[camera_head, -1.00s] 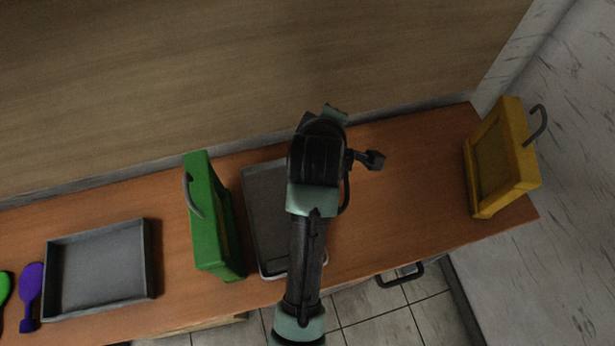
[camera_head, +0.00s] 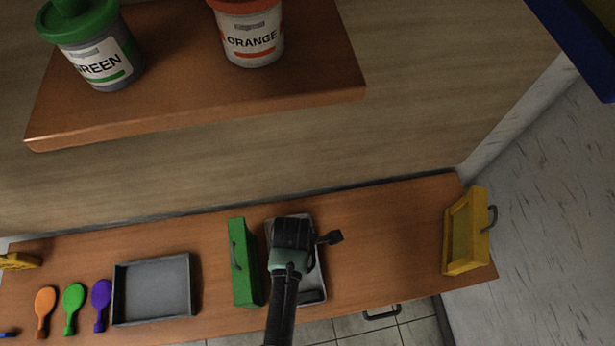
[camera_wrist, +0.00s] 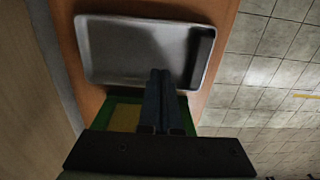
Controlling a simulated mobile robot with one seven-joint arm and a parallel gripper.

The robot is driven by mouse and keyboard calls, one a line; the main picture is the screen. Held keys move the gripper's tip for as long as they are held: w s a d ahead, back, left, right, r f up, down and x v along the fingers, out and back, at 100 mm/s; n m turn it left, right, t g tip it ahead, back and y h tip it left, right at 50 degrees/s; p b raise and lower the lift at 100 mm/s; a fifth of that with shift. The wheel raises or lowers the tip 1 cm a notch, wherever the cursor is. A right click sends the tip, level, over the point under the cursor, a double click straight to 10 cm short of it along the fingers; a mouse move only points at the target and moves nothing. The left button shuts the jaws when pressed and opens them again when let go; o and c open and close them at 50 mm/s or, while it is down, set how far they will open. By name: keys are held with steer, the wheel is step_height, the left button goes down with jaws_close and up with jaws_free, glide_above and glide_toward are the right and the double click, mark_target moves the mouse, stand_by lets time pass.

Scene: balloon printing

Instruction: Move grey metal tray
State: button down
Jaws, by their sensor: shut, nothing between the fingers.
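A shallow grey metal tray with a pale rim (camera_head: 313,235) lies on the wooden counter, right of a green frame. My arm hides much of it in the head view. It shows almost whole in the wrist view (camera_wrist: 120,50), with a dark bar (camera_wrist: 201,57) along one end. My gripper (camera_wrist: 160,72) is shut and empty, its fingers pressed together and seen over the tray. Whether the fingertips touch it, I cannot tell. A second, deeper dark grey tray (camera_head: 153,290) lies empty on the counter, left of the green frame.
The green frame (camera_head: 243,262) stands close beside the pale-rimmed tray. A yellow frame (camera_head: 466,232) stands at the right end. Orange, green and purple paddles (camera_head: 102,304) lie at left. A shelf (camera_head: 200,105) with labelled pots hangs above. Counter right of my arm is clear.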

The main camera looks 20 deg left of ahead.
mark_target(313, 268)
step_height(313, 268, down, 10)
steer(key=b, duration=1)
steer(key=shift+f+b, duration=0.25)
steer(key=shift+b, duration=0.1)
steer(key=shift+w+d+r+b, duration=0.25)
steer(key=shift+w+d, duration=0.35)
steer(key=shift+d, duration=0.25)
steer(key=shift+w+d+r+b, duration=0.2)
steer(key=shift+w+d, duration=0.35)
steer(key=shift+d, duration=0.3)
